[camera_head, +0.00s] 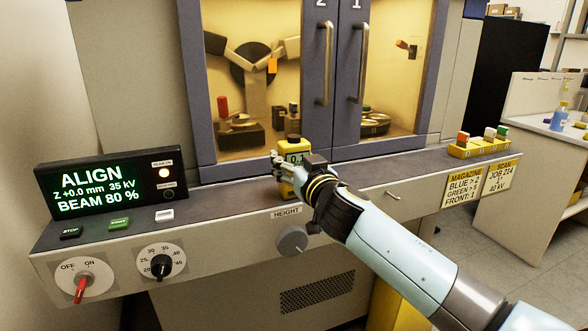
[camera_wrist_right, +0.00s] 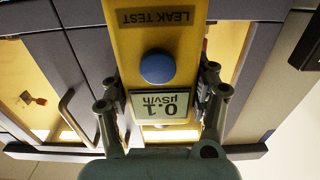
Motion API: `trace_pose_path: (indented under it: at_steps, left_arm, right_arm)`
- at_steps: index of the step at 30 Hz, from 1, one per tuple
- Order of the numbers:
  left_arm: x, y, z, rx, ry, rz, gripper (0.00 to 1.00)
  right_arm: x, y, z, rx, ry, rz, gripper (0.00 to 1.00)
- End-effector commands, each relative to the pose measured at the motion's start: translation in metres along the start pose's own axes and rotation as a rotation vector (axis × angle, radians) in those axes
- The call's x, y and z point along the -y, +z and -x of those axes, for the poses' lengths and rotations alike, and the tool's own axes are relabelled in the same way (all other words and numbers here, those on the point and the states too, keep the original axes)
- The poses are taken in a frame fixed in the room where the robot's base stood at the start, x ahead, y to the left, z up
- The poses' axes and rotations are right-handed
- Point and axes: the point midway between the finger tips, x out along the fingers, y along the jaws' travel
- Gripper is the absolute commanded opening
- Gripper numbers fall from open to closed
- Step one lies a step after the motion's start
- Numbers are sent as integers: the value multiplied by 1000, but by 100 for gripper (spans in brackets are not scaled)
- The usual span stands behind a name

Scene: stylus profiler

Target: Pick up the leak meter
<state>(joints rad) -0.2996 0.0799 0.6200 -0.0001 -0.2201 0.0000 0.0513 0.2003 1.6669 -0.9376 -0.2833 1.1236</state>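The leak meter is a yellow box with a dark cap and a 0.1 display. It stands upright at the ledge's middle (camera_head: 295,187), in front of the cabinet doors. In the right wrist view the leak meter (camera_wrist_right: 157,68) appears upside down, with a "LEAK TEST" label, a blue button and a µSv/h display. My right gripper (camera_head: 284,163) has its fingers on both sides of the meter. In the wrist view the fingers (camera_wrist_right: 160,95) appear to press its edges near the display. I cannot tell whether its base touches the ledge. My left gripper is not in view.
The ledge (camera_head: 235,193) carries an ALIGN control screen (camera_head: 105,184) and buttons at left. A yellow magazine rack (camera_head: 478,147) with coloured pieces sits at right. The cabinet's glass doors with vertical handles (camera_head: 325,64) are closed behind the meter. A HEIGHT knob (camera_head: 292,240) is below.

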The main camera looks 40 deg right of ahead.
Motion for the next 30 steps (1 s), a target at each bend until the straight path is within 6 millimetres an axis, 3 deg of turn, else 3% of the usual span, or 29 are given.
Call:
trace_pose_path:
  at_steps: [1, 7, 19, 27, 30]
  left_arm:
    - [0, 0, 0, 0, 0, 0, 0]
    - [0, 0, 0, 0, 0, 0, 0]
    - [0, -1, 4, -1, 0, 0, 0]
    - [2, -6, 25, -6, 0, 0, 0]
    - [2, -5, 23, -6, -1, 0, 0]
  right_arm:
    - [0, 0, 0, 0, 0, 0, 43]
    - [0, 0, 0, 0, 0, 0, 20]
    - [0, -8, 0, -3, 0, -2, 20]
    - [0, -50, 0, -6, -1, -1, 20]
    - [-21, -57, 13, -3, -2, 8, 20]
